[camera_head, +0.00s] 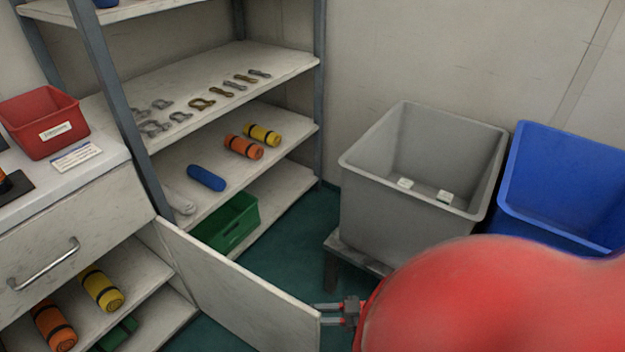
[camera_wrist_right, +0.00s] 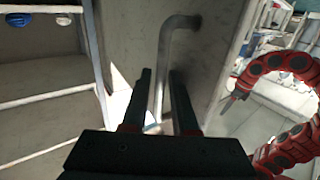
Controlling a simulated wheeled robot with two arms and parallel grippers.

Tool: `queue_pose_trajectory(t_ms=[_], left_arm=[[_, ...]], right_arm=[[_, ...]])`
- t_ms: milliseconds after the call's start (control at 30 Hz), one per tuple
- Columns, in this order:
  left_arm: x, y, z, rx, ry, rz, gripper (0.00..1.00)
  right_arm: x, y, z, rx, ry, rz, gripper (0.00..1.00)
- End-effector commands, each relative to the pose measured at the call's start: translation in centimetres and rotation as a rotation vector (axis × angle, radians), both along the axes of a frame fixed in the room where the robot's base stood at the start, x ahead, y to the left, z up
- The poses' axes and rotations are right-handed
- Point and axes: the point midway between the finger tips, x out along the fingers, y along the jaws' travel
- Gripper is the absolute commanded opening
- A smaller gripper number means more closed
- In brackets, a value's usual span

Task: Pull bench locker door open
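The bench locker door (camera_head: 245,290) is a pale panel standing swung out from the bench, with the locker interior showing at its left. My right gripper (camera_head: 328,314) is at the door's free edge, its two fingers apart. In the right wrist view its fingers (camera_wrist_right: 162,98) stand on either side of the grey bar handle (camera_wrist_right: 178,24), with narrow gaps visible beside the bar. The handle is hidden in the head view. My left gripper (camera_wrist_right: 234,98) shows small at the right of the wrist view, away from the door; its finger state is unclear.
Inside the locker lie yellow (camera_head: 101,288) and orange rolls (camera_head: 53,325). A drawer (camera_head: 80,225) is above. A shelf rack (camera_head: 230,85) stands behind the door. A grey bin (camera_head: 410,225) and blue bin (camera_head: 555,215) stand right. Green floor shows between.

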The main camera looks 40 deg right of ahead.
Motion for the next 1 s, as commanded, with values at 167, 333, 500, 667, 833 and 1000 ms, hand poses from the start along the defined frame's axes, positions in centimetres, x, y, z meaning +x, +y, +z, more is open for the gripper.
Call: queue_pose_trajectory(t_ms=[167,333,500,667,833,1000], left_arm=[[0.0,0.0,0.0,0.0,0.0,0.0,0.5],[0.0,0.0,0.0,0.0,0.0,0.0,0.5],[0.0,0.0,-0.2,0.0,0.0,0.0,0.5],[0.0,0.0,-0.6,0.0,0.0,0.0,0.5],[0.0,0.0,-3.6,0.0,0.001,0.0,0.5],[0.0,0.0,-5.3,0.0,0.0,0.0,0.5]], right_arm=[[0.0,0.0,0.0,0.0,0.0,0.0,0.27],[-0.5,-0.7,-0.1,-0.001,0.001,-0.003,0.27],[-2.1,-2.6,-0.2,-0.004,0.003,-0.006,0.27],[-3.8,-4.4,-0.2,-0.002,0.001,-0.003,0.27],[-6.4,-6.9,-0.9,-0.005,0.007,0.004,0.27],[-7.8,-8.7,-0.7,-0.004,0.006,0.004,0.27]])
